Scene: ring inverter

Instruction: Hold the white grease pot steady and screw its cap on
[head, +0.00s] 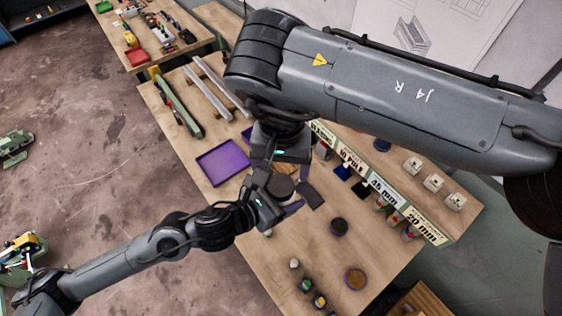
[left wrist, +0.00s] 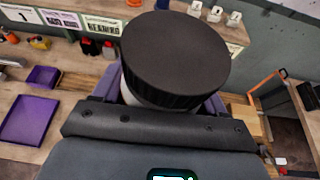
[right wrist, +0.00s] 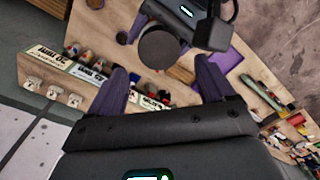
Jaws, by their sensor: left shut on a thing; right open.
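The white grease pot (left wrist: 128,93) is upright between the purple fingers of my left gripper (left wrist: 163,103), which is shut on it. The wide black cap (left wrist: 175,52) sits over the pot's top and hides most of it; I cannot tell how far it is screwed down. In the head view, the cap (head: 280,186) is above the workbench, with my left gripper (head: 281,207) beside it. My right gripper (head: 287,172) is open and empty just above the cap. In the right wrist view, the cap (right wrist: 160,48) shows beyond and between the open fingers (right wrist: 161,82), apart from them.
A purple tray (head: 222,162) lies on the wooden workbench (head: 300,255) left of the grippers. A dark round thing (head: 339,226) and a brown round one (head: 355,278) stand toward the front. A labelled rack (head: 385,187) runs along the right side, with small items by it.

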